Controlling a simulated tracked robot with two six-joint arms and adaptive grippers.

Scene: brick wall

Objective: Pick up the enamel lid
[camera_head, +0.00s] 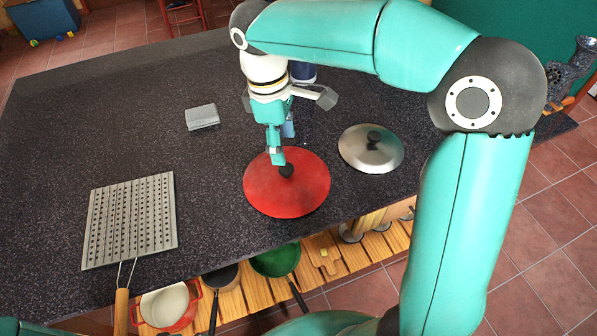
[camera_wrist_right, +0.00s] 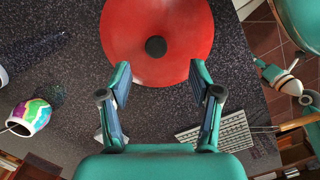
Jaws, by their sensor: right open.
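The red enamel lid (camera_head: 300,197), round with a black knob, lies on the dark speckled counter near its front edge. In the right wrist view the lid (camera_wrist_right: 185,30) fills the top middle, with its knob (camera_wrist_right: 156,47) ahead of my fingers. My right gripper (camera_head: 281,148) hangs over the lid's far part, close to the knob in the head view. In the wrist view the right gripper (camera_wrist_right: 160,76) has its fingers spread wide with nothing between them. I cannot tell the exact height above the lid.
A steel lid (camera_head: 358,155) lies just right of the red one. A perforated grill pan (camera_head: 130,222) lies at the front left, a grey block (camera_head: 202,117) farther back. Pots stand on a slatted shelf (camera_head: 243,302) below the counter. The counter's back left is clear.

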